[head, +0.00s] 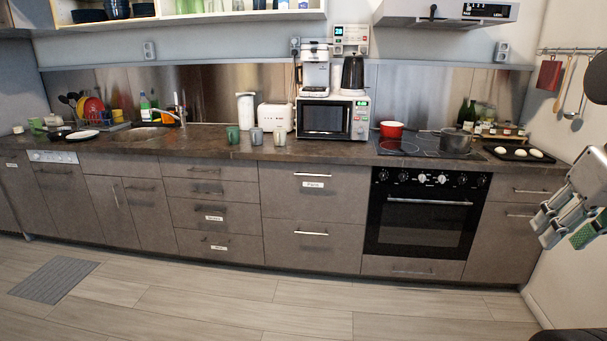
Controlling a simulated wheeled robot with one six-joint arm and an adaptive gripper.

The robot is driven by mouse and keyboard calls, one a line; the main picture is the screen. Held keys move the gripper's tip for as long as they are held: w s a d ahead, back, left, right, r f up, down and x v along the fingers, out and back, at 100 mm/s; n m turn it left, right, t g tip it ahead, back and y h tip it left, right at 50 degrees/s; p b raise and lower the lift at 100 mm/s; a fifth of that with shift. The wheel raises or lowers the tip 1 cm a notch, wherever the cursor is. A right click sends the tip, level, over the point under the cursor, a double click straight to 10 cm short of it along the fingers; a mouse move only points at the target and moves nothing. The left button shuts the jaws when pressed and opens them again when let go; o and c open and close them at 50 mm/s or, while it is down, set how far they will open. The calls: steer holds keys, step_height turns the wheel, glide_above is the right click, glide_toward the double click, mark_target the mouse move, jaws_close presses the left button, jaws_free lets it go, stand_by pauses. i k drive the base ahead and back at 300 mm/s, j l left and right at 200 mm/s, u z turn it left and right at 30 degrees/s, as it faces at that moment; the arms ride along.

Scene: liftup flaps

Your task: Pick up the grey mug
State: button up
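Three mugs stand in a row near the front edge of the dark countertop (205,148). The grey mug (256,137) is in the middle and stands upright. A green mug (233,135) is just left of it and a beige mug (280,135) just right of it. My gripper (568,231) is at the far right of the head view, in front of the right wall and far from the mugs. Its two fingers are apart with nothing visible between them, and one shows a green pad.
A white toaster (275,117) and a microwave (333,118) stand behind and right of the mugs. The sink (145,133) is to their left. A red pot (391,130) and a grey pot (455,141) are on the cooktop. The floor before the cabinets is clear apart from a grey mat (54,279).

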mark_target(256, 134)
steer(key=i+u, duration=0.4)
steer(key=i, duration=0.35)
steer(key=i+l+u, duration=0.1)
steer(key=i+u, duration=0.25)
steer(key=i, duration=0.4)
steer(key=i+j, duration=0.3)
steer(key=i, duration=0.25)
steer(key=i+j+z, duration=0.15)
steer(key=i+j, duration=0.15)
steer(key=i, duration=0.25)
steer(key=i+j+z, duration=0.2)
steer(key=j, duration=0.15)
steer(key=i+j+z, duration=0.15)
steer(key=j, duration=0.2)
steer(key=i+j+z, duration=0.2)
steer(key=j, duration=0.2)
steer(key=i+j+z, duration=0.15)
steer(key=j, duration=0.25)
